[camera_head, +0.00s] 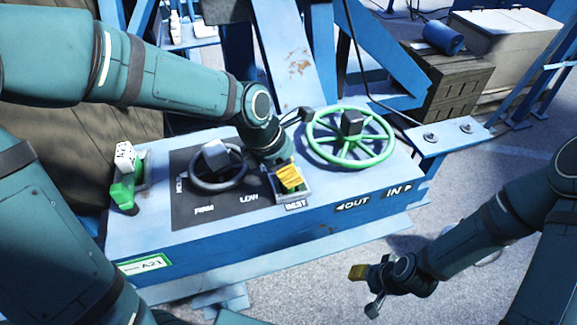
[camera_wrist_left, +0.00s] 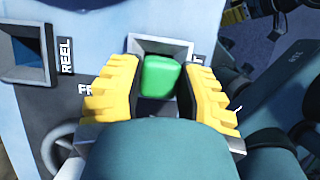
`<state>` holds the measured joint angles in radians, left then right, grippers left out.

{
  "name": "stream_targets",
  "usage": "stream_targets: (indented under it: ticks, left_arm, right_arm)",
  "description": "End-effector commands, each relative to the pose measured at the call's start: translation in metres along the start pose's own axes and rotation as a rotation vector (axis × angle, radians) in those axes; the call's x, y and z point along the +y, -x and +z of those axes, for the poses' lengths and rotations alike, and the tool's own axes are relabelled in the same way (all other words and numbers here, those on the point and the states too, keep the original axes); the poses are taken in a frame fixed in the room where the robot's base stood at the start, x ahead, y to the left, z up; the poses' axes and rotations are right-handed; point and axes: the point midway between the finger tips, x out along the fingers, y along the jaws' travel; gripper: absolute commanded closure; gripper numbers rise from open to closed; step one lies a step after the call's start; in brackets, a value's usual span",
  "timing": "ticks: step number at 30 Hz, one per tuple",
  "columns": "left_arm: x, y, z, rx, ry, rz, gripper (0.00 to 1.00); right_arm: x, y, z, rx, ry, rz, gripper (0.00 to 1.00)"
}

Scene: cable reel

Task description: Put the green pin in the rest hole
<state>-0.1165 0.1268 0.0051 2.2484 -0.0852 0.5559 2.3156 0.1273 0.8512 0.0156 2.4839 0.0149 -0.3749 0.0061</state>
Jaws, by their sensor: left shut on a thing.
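My left gripper (camera_head: 288,178) is over the framed hole marked REST (camera_head: 306,192), at the front of the console. In the left wrist view its yellow fingers (camera_wrist_left: 160,95) are on either side of the green pin (camera_wrist_left: 160,76), shut on it. The pin's head sits in front of a grey square frame (camera_wrist_left: 160,45). The pin's lower end is hidden, so I cannot tell how deep it is. In the head view the gripper hides the pin. My right gripper (camera_head: 364,290) is at the lower right, empty, with its fingers apart.
A green handwheel (camera_head: 350,150) and a dark handwheel (camera_head: 218,180) stand on the console (camera_head: 250,220), either side of my left gripper. A green handle (camera_head: 122,192) is at its left end. A square opening marked REEL (camera_wrist_left: 28,55) shows in the left wrist view. Floor is clear at right.

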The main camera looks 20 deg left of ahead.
Motion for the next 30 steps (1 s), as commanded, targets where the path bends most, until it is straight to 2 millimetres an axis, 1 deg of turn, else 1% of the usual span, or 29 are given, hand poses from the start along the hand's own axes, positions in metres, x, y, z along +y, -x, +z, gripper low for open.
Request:
stream_targets:
  ticks: [1,2,3,4,13,17,20,27,30]
  left_arm:
    - [0.000,0.000,0.001,-0.001,0.000,0.001,1.00]
    - [0.000,0.000,0.001,-0.001,0.000,0.001,0.55]
    - [0.000,0.000,0.001,-0.001,0.000,0.001,0.41]
    - [0.000,0.000,0.000,-0.001,0.000,0.001,0.34]
    - [0.000,0.000,0.000,0.000,0.000,0.000,0.34]
    - [0.001,0.008,0.000,-0.002,0.000,0.003,0.34]
    - [0.001,0.023,0.001,-0.004,0.001,0.004,0.34]
    - [0.001,0.072,0.001,-0.005,0.000,0.006,0.34]
    - [0.001,0.090,0.001,-0.004,0.000,0.005,0.34]
  right_arm:
    - [0.000,0.000,0.000,0.000,0.000,0.000,0.53]
    - [0.000,0.000,0.000,0.000,0.000,0.000,0.53]
    - [0.000,0.000,0.000,0.000,0.000,0.000,0.53]
    - [0.000,0.000,0.000,0.000,0.000,0.000,0.53]
    - [0.000,0.000,0.000,0.000,0.000,0.000,0.53]
    - [0.000,0.000,0.000,0.000,0.000,0.000,0.53]
    - [0.000,0.000,0.000,0.000,0.000,0.000,0.53]
    - [0.000,0.000,0.000,0.000,0.000,0.000,0.53]
    - [0.000,0.000,0.000,0.000,0.000,0.000,0.53]
